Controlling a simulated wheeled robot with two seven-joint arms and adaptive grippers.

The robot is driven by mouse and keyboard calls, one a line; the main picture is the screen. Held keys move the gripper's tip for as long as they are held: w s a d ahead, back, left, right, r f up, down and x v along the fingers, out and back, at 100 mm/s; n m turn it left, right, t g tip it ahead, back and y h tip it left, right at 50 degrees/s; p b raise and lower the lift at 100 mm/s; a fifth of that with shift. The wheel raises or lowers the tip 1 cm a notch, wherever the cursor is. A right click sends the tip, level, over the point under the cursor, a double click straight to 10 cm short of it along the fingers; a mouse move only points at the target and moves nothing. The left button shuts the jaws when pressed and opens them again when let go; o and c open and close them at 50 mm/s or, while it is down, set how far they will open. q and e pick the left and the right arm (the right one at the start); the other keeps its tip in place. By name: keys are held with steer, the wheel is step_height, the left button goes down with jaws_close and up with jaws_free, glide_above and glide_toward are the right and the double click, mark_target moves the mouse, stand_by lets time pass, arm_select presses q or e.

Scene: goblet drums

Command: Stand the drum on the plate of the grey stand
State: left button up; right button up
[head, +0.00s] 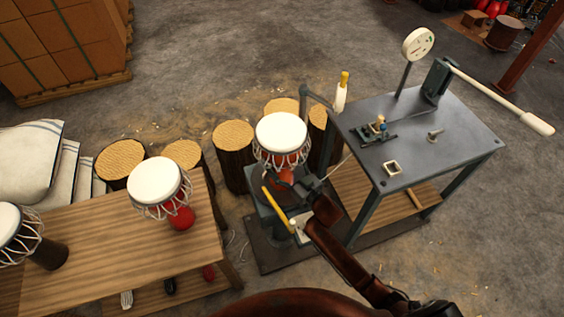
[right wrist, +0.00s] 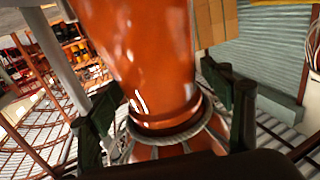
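An upright goblet drum (head: 282,133) with a white head, roped sides and orange-red body is over the grey stand (head: 300,238), which has a yellow lever. Whether its foot touches the plate is hidden by the drum and my arm. My right gripper (head: 303,183) is at the drum's lower body. In the right wrist view, the fingers of my right gripper (right wrist: 168,105) are apart on either side of the glossy orange body (right wrist: 155,60), near a rope ring, with gaps visible on both sides. My left gripper is out of view.
A wooden bench (head: 105,240) at left bears a red drum (head: 160,185) and a dark drum (head: 20,235). Log stools (head: 233,160) stand behind. A grey metal table (head: 430,150) with a gauge and long lever is at right. Sacks (head: 28,165) lie far left.

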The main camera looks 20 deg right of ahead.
steer(key=shift+s+d+r, duration=0.1)
steer(key=shift+s, duration=0.05)
arm_select(q)
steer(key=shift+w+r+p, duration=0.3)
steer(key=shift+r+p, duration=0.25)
steer(key=shift+p, duration=0.05)
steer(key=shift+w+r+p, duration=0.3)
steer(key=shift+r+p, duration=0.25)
arm_select(e)
steer(key=v, duration=1.1)
steer(key=shift+s+d, duration=0.15)
steer(key=shift+s, duration=0.2)
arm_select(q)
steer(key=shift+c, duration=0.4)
